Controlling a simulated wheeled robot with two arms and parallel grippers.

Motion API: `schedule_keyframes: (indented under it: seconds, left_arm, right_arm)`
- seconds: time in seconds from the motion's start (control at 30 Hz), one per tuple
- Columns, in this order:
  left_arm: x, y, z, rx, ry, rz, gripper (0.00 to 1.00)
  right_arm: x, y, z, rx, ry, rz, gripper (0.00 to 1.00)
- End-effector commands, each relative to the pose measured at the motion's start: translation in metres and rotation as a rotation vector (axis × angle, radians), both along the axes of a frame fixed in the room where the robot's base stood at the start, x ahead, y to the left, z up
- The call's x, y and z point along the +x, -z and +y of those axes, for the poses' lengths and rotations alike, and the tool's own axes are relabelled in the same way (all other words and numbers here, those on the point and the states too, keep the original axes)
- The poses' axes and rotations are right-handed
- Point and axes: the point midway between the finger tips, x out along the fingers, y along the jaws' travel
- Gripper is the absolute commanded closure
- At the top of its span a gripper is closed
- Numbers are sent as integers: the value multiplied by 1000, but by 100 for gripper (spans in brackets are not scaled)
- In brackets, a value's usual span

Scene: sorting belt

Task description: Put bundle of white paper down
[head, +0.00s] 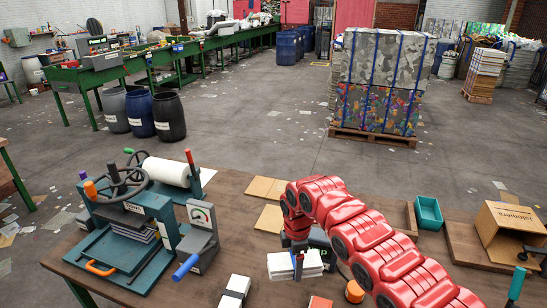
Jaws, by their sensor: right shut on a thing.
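The bundle of white paper (281,268) is near the front middle of the table, in the head view. My right gripper (298,264) points down over it and is shut on it, with the dark fingers across the middle of the stack. The gripper and wrist hide part of the bundle. I cannot tell whether its underside touches the table. My left gripper is not in view.
The wooden table (225,200) holds a green press (125,235), a grey lever device (198,240), a white roll (168,171), another white stack (235,288), brown cardboard sheets (267,188), a teal tray (428,212) and a cardboard box (505,235). Bare wood shows left of the bundle.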

Motion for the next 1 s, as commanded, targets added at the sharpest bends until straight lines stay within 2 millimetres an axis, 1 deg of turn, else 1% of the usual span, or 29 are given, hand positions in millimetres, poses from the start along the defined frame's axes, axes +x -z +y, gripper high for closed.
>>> schedule_keyframes:
  seconds: [0.03,0.13,0.3,0.4,0.5,0.6,0.7,0.8,1.0]
  left_arm:
    - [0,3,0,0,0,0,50]
    - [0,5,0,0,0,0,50]
    - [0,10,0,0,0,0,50]
    - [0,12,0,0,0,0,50]
    - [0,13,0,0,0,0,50]
    - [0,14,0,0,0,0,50]
    - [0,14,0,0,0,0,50]
    - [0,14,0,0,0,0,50]
    - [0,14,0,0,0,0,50]
  right_arm:
    - [7,-8,-9,3,143,-6,93]
    - [16,-25,-29,4,469,-7,93]
    - [26,-53,-63,5,1006,-7,93]
    - [28,-66,-81,1,1274,-4,93]
    - [29,-77,-94,1,1480,-4,93]
    - [29,-84,-104,1,1620,-3,93]
    - [29,-88,-109,-1,1695,-4,93]
    - [28,-89,-111,-5,1721,-2,93]
    - [29,-88,-110,-4,1720,-2,93]
